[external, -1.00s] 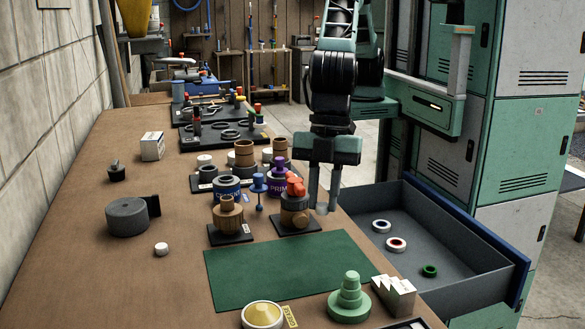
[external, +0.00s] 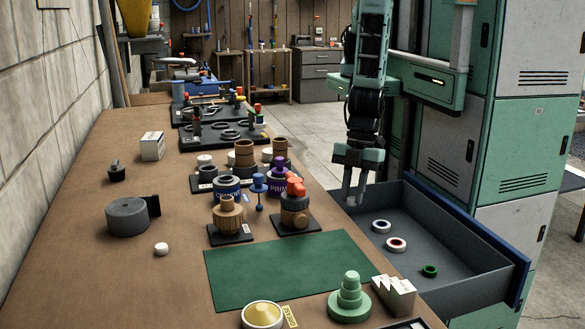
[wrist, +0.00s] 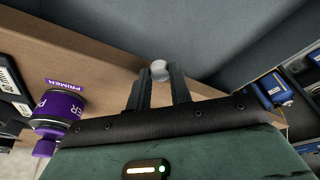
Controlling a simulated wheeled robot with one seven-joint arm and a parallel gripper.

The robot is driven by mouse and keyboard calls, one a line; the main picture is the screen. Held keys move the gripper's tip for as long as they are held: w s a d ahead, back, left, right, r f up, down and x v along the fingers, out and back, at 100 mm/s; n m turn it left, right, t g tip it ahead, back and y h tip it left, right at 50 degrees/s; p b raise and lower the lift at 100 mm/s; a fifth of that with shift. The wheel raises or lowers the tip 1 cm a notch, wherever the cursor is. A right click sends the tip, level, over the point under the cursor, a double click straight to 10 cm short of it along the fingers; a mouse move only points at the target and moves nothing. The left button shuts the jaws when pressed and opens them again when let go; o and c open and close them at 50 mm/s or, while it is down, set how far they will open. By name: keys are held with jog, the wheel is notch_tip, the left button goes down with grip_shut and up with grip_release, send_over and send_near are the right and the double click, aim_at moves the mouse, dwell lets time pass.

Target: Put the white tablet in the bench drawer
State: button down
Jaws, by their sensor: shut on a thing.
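My gripper (external: 354,196) is shut on a small round white tablet, which shows between the fingertips in the wrist view (wrist: 159,70). In the external view the tablet is small and hard to make out at the fingertips. The bench drawer (external: 475,264) stands pulled out at the right side of the bench, its blue front facing right. My gripper points down by the bench's right edge, at the far left end of the drawer opening. I cannot tell whether the tablet is below the drawer rim.
The drawer holds a white ring (external: 381,226), a red-and-white ring (external: 396,244) and a green ring (external: 429,271); its floor is otherwise bare. A valve on a black base (external: 296,215) and a purple primer can (external: 279,182) stand on the bench left of my gripper.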

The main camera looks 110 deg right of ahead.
jog(key=s+d+f+m+b, duration=0.1)
jog(key=s+d+f+m, duration=0.1)
jog(key=s+d+f, duration=0.5)
jog(key=shift+s+f+p, duration=0.25)
jog(key=shift+f, duration=1.85)
jog(key=shift+s+f+p, duration=0.2)
jog(key=shift+f+p, duration=0.05)
jog(key=shift+f, duration=1.85)
jog(key=shift+f, duration=0.15)
jog(key=c, duration=1.3)
grip_release()
jog(key=shift+o, duration=0.2)
